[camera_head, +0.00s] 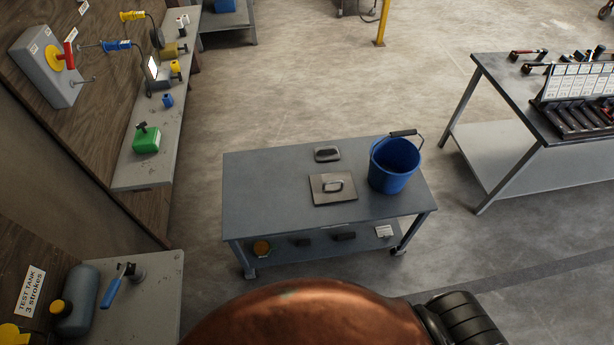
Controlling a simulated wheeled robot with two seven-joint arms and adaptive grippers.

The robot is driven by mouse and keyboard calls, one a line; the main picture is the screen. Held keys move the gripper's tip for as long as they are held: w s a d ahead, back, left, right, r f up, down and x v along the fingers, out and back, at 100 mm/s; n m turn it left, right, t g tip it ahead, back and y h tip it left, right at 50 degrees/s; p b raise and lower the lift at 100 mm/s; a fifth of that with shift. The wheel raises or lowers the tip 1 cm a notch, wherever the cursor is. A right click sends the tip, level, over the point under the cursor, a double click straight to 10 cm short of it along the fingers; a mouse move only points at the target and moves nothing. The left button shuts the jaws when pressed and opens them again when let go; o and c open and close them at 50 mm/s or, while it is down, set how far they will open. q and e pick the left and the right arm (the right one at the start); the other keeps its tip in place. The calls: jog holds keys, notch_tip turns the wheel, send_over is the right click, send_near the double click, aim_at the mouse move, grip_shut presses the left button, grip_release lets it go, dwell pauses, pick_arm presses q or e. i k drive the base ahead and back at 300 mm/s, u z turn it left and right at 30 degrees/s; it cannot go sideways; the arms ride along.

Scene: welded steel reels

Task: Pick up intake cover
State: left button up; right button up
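A flat square metal plate with a raised handle (333,188), which looks like the intake cover, lies on top of the grey cart (262,200), near its middle. A smaller dark piece with a light loop on it (327,154) lies just behind the plate. No label shows which of the two is the intake cover. Nothing covers or touches the square plate. Neither of my grippers shows in the head view.
A blue bucket (393,166) with a raised handle stands on the cart's right end. Small items sit on its lower shelf. A tool table (510,95) is at right, a wall bench (135,172) at left, and a tank bench (155,290) at lower left. Floor shows between them.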

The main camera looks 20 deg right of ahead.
aim_at(336, 187)
jog(key=z, duration=0.15)
jog(key=i, duration=1.15)
jog(key=z, duration=0.5)
